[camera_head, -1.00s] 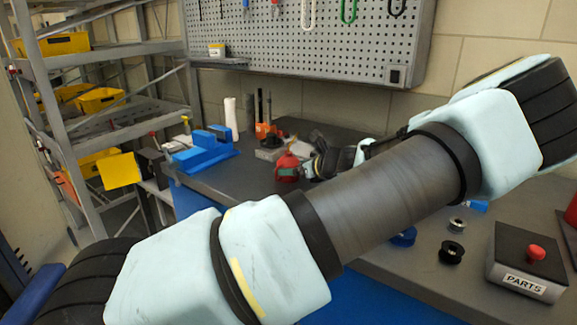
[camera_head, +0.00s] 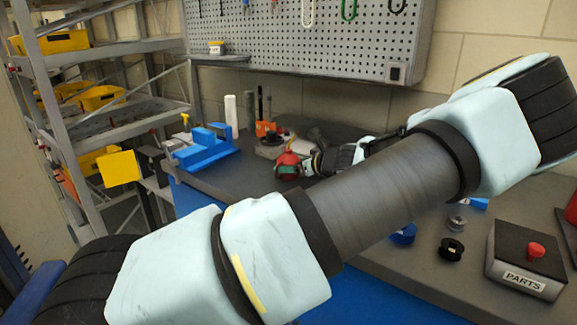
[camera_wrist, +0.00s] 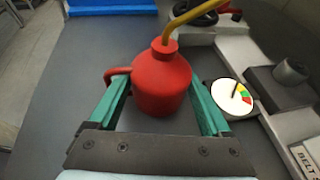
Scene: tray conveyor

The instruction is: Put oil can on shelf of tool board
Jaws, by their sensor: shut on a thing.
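The red oil can (camera_wrist: 161,82) with a yellow spout stands between the green fingers of my gripper (camera_wrist: 162,100) in the wrist view. My gripper is shut on it. In the head view the oil can (camera_head: 288,165) is upright on or just above the dark workbench (camera_head: 232,188); I cannot tell which. My gripper (camera_head: 298,170) reaches it from the right, partly hidden by my arm. The grey pegboard tool board (camera_head: 300,40) hangs on the wall behind. Its small shelf (camera_head: 222,59) is at the lower left, with a small yellow-and-white container (camera_head: 216,47) on it.
A blue vise-like fixture (camera_head: 205,148) stands left of the can. A dial gauge (camera_wrist: 232,97) lies close right of the gripper in the wrist view. A PARTS box (camera_head: 526,262) and small spools (camera_head: 451,250) are at the right. Racks with yellow bins (camera_head: 65,43) stand left.

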